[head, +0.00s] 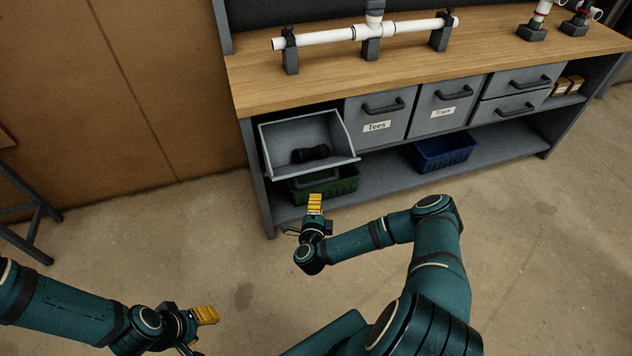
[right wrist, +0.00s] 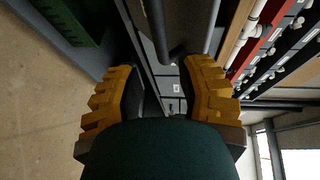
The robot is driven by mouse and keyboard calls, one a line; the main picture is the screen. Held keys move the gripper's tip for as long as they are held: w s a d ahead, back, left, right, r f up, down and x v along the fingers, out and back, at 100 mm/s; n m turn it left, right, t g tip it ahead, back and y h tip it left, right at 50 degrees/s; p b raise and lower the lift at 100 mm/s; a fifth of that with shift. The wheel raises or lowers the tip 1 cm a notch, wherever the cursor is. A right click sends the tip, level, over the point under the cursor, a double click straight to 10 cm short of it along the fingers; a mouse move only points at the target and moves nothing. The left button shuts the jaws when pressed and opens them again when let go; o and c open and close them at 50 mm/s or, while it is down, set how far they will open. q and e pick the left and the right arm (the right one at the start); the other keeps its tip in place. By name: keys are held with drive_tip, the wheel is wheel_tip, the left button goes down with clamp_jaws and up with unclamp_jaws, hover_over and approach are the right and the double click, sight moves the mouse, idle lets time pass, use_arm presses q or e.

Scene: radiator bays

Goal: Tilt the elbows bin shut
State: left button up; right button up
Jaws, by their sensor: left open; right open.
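A grey tilt-out bin (head: 343,133) at the left end of the bench hangs tipped open, its front leaning outward. A dark pipe fitting lies in it. No label shows on this bin, so I cannot read its name; its front faces down. My right gripper (head: 314,204) is open and empty, just in front of and below the bin's lip. In the right wrist view, its yellow fingers (right wrist: 160,88) are spread, with a grey bar, apparently the bin's handle (right wrist: 156,30), ahead between them. Contact cannot be told. My left gripper (head: 200,320) is open, low at the left, away from the bench.
The Tees bin (head: 378,112) and another labelled bin (head: 444,106) beside it are shut. A green crate (head: 340,188) sits under the open bin, a blue crate (head: 445,152) further right. The wooden benchtop (head: 330,80) holds white pipework (head: 330,36). The floor in front is clear.

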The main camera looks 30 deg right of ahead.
sight(318, 184)
drive_tip(key=b+x, duration=0.2)
drive_tip(key=x, duration=0.8)
drive_tip(key=shift+w+d, duration=0.15)
drive_tip(key=shift+w, duration=0.15)
clamp_jaws()
